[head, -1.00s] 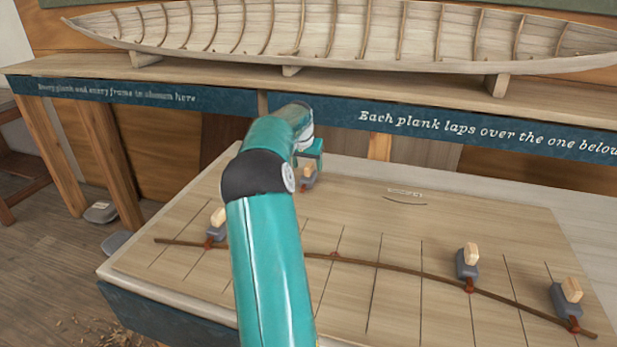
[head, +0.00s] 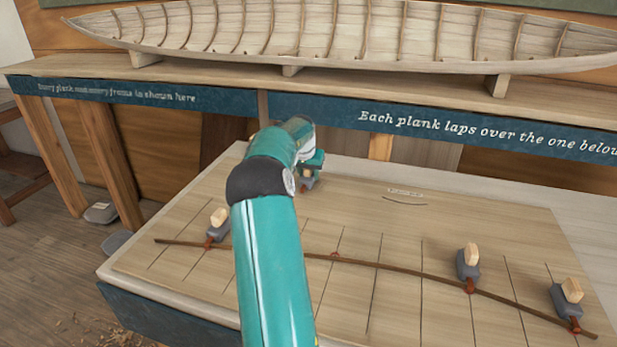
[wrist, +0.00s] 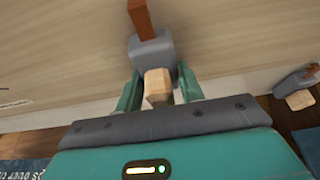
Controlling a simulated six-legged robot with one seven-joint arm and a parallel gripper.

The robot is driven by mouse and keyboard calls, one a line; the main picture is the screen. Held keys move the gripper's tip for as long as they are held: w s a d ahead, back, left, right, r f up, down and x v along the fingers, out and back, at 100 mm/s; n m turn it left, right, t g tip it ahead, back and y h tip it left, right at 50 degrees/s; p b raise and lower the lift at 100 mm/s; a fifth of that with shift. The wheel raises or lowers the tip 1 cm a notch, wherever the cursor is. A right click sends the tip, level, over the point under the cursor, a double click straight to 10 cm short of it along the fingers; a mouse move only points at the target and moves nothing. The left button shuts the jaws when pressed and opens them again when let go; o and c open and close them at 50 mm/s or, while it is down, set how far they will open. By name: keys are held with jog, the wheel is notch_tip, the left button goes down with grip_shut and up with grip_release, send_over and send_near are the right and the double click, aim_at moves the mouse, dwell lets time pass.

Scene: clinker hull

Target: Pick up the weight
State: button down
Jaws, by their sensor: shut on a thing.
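The weight (wrist: 152,50) is a grey block with a pale wooden knob (wrist: 157,86) and a rust-red hook (wrist: 140,18). In the wrist view it stands between the two fingers of my gripper (wrist: 158,90), which is shut on it near the knob. In the head view, this weight (head: 308,184) shows only partly below my gripper (head: 312,168), at the back of the drawing board (head: 400,215). My arm hides part of the board. I cannot tell whether the weight touches the board.
A thin dark batten (head: 400,268) curves across the lined board. Three similar weights hold it: one at left (head: 217,227), one at right (head: 468,262) and one at far right (head: 565,299). A model hull (head: 350,35) stands on a shelf (head: 400,90) behind.

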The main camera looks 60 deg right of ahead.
jog(key=shift+r, duration=0.2)
jog(key=shift+r, duration=0.6)
jog(key=s+a+r, duration=0.6)
jog(key=a+r, duration=0.5)
jog(key=a, duration=0.1)
jog(key=shift+s+r, duration=0.3)
jog(key=shift+s, duration=0.1)
jog(key=shift+a, duration=0.1)
jog(key=shift+s, duration=0.1)
